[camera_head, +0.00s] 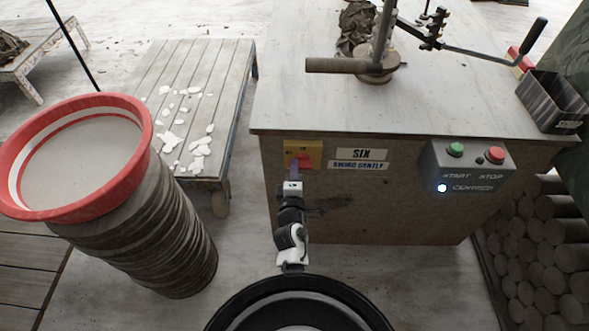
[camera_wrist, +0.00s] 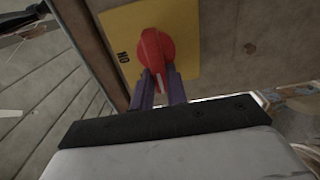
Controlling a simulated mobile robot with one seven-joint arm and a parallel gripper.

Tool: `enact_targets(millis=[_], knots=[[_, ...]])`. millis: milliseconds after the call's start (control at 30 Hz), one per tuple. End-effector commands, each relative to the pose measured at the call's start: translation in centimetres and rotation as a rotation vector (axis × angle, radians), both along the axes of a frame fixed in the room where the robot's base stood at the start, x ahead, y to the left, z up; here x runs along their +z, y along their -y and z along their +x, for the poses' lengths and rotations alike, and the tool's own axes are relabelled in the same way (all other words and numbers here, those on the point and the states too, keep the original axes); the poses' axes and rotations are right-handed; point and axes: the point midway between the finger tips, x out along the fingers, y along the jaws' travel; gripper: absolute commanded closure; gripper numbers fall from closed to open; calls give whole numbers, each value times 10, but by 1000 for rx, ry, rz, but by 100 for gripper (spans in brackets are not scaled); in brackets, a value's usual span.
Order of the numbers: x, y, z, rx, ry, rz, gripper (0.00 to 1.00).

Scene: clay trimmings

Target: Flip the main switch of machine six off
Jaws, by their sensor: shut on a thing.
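The main switch is a red rotary knob (camera_wrist: 152,50) on a yellow plate (camera_wrist: 118,24) at the front of the machine labelled SIX. In the wrist view the word ON shows on the plate beside the knob. In the head view the yellow plate (camera_head: 289,148) is at the upper left of the machine's front, with the red knob (camera_head: 305,160) partly hidden by my gripper (camera_head: 294,172). My gripper's two purple fingers (camera_wrist: 162,84) are shut on the lower end of the knob, one on each side. The knob's pointer end lies between the fingers.
The machine's table top (camera_head: 300,95) overhangs just above the switch. A START/STOP box (camera_head: 467,165) with green and red buttons and a lit lamp is to the right. A red-rimmed stack (camera_head: 150,225) and a low wheeled cart (camera_head: 225,80) stand left.

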Motion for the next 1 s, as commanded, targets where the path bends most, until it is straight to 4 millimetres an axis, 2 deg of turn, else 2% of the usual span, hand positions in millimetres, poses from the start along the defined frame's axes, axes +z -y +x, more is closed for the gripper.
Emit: enact_targets(millis=[300,333,467,1000], knots=[[3,0,1,0,6,-3,100],[3,0,2,0,6,-3,82],[2,0,1,0,5,-2,64],[0,0,1,0,1,-1,64]])
